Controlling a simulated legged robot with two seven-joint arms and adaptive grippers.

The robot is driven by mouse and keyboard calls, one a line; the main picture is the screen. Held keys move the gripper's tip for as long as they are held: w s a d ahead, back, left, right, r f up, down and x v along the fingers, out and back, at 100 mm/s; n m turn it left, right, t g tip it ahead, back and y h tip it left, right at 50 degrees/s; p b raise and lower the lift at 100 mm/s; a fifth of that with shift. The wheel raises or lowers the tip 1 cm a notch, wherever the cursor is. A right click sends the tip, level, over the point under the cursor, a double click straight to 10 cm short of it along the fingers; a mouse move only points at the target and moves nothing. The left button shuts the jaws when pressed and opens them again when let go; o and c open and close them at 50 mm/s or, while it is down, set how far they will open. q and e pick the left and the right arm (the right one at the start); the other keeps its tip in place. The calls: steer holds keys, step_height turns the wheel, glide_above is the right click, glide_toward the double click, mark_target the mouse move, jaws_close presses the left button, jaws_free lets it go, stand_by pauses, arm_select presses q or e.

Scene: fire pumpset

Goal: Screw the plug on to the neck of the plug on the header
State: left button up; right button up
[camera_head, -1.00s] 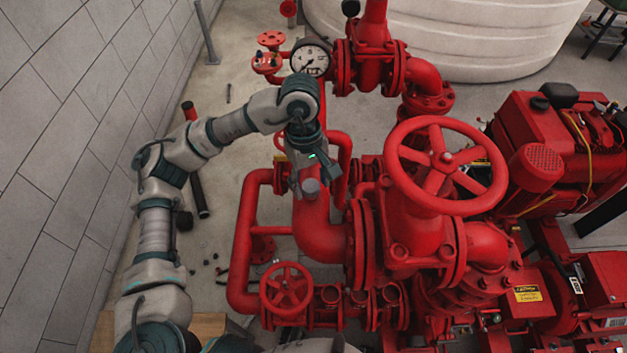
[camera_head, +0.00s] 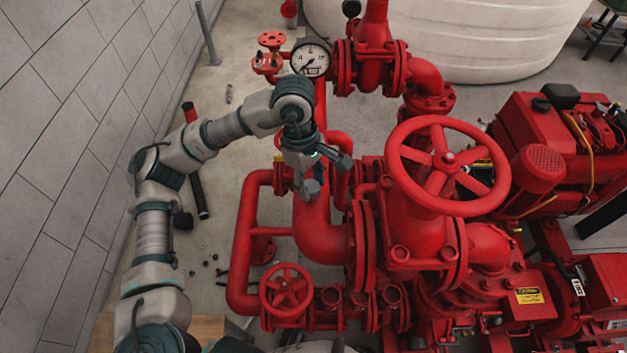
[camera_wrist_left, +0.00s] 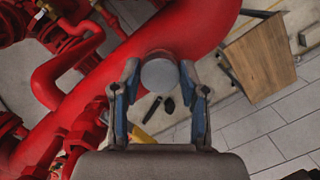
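The plug (camera_wrist_left: 160,76) is a round grey cap in the left wrist view, with the red header pipe (camera_wrist_left: 200,30) behind it. My left gripper (camera_wrist_left: 160,72) has its two blue-padded fingertips at opposite sides of the plug and appears shut on it. In the head view the left gripper (camera_head: 311,180) is above the thick red pipe (camera_head: 315,225), with a grey piece at its fingertips. The neck is largely hidden behind the plug, so I cannot tell how they meet. My right gripper is in neither view.
A large red handwheel (camera_head: 447,165) stands right of the gripper. A pressure gauge (camera_head: 310,60) is behind it, and a smaller handwheel (camera_head: 286,290) is in front. A grey block wall (camera_head: 60,150) is at left. Small dark pieces lie on the floor.

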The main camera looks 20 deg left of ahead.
arm_select(q)
jaws_close()
steer(key=m+b, duration=0.1)
steer(key=m, duration=0.2)
steer(key=shift+f+g, duration=0.15)
steer(key=shift+g, duration=0.15)
steer(key=shift+m, duration=0.8)
steer(key=shift+r+m+y+p, duration=0.3)
steer(key=shift+m+y, duration=0.1)
steer(key=shift+m, duration=0.7)
steer(key=shift+f+m, duration=0.2)
steer(key=shift+m, duration=1)
steer(key=shift+g, duration=0.3)
